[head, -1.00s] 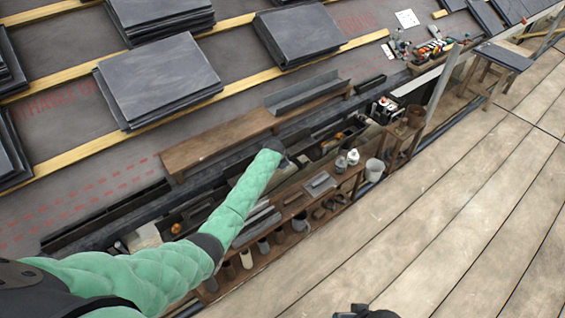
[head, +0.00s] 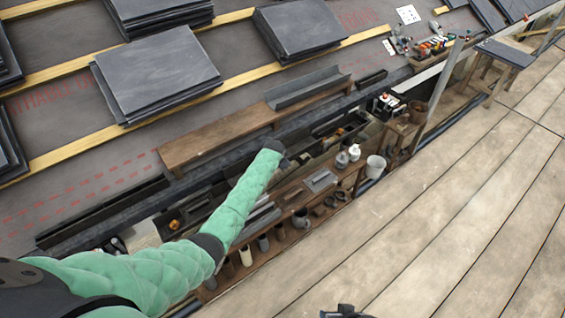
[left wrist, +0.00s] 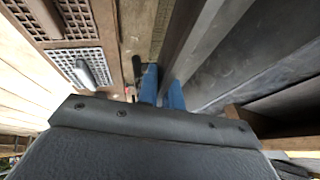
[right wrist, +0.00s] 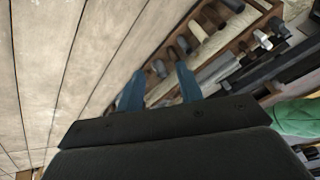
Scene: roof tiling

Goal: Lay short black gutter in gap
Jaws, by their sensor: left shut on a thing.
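My left gripper (left wrist: 162,92) is shut on the edge of a dark grey channel-shaped piece (left wrist: 188,45), which runs up and away from the blue fingers. In the head view my left gripper (head: 284,160) is mostly hidden by its cuff, over the eaves; how the piece sits there cannot be told. A black gutter length (head: 100,214) lies along the eaves at left. A short black piece (head: 371,79) lies farther right. A grey channel (head: 308,89) rests on a brown plank.
A wooden shelf (head: 285,228) with pots and tools runs below the eaves. A white bucket (head: 375,167) and bottles stand there. Slate stacks (head: 157,75) lie on the battens. A post (head: 443,83) rises at right.

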